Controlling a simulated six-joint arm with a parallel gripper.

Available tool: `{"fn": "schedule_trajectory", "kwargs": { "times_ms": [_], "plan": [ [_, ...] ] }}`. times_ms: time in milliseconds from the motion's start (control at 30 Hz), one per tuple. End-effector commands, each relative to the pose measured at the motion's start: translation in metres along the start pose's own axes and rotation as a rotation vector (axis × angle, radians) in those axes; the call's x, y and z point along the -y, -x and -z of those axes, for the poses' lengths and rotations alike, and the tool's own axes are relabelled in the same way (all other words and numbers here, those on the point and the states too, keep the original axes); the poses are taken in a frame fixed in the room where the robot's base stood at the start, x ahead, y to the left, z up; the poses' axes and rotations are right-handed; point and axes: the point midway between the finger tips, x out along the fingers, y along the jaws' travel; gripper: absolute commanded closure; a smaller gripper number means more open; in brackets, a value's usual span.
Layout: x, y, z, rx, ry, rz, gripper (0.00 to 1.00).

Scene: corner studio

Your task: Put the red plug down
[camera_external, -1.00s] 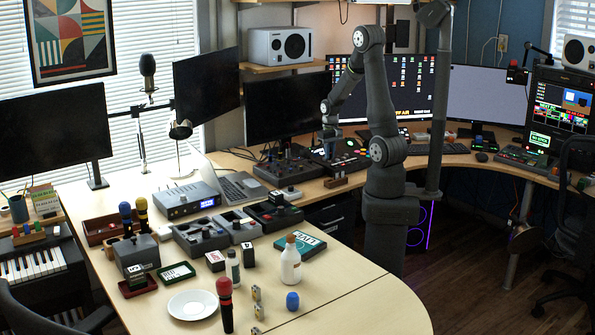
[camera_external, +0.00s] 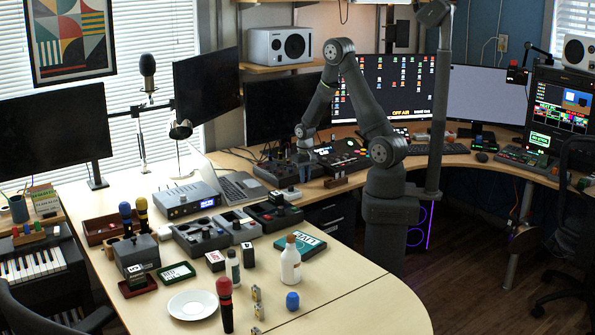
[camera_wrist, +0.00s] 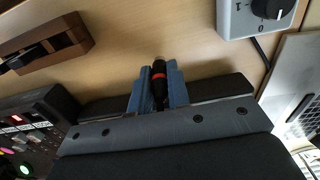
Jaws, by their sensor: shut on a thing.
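The red plug (camera_wrist: 159,79) is a slim dark piece with a red band, seen in the wrist view. My gripper (camera_wrist: 158,86) is shut on it, with one blue-grey finger on each side. The plug's tip points toward the top of the wrist view, over bare wooden desk. In the external view my gripper (camera_external: 304,172) is low over the back part of the desk, among the audio gear. The plug is too small to make out there, and I cannot tell whether it touches the desk.
A wooden holder with dark pieces (camera_wrist: 48,42) lies upper left in the wrist view. A grey box with a black knob (camera_wrist: 232,22) is upper right, beside a laptop (camera_wrist: 296,80). A lit control panel (camera_wrist: 28,135) is lower left. Bare desk lies between holder and box.

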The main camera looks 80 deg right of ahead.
Motion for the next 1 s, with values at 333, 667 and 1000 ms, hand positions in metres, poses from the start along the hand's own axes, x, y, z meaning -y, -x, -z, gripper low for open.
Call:
{"fn": "schedule_trajectory", "kwargs": {
  "times_ms": [333,667,1000],
  "plan": [
    [0.0,-0.012,0.0,-0.001,0.0,0.0,1.0],
    [0.0,-0.022,0.0,0.001,0.0,0.0,1.0],
    [0.0,-0.024,0.0,0.0,0.0,0.0,0.62]
  ]
}}
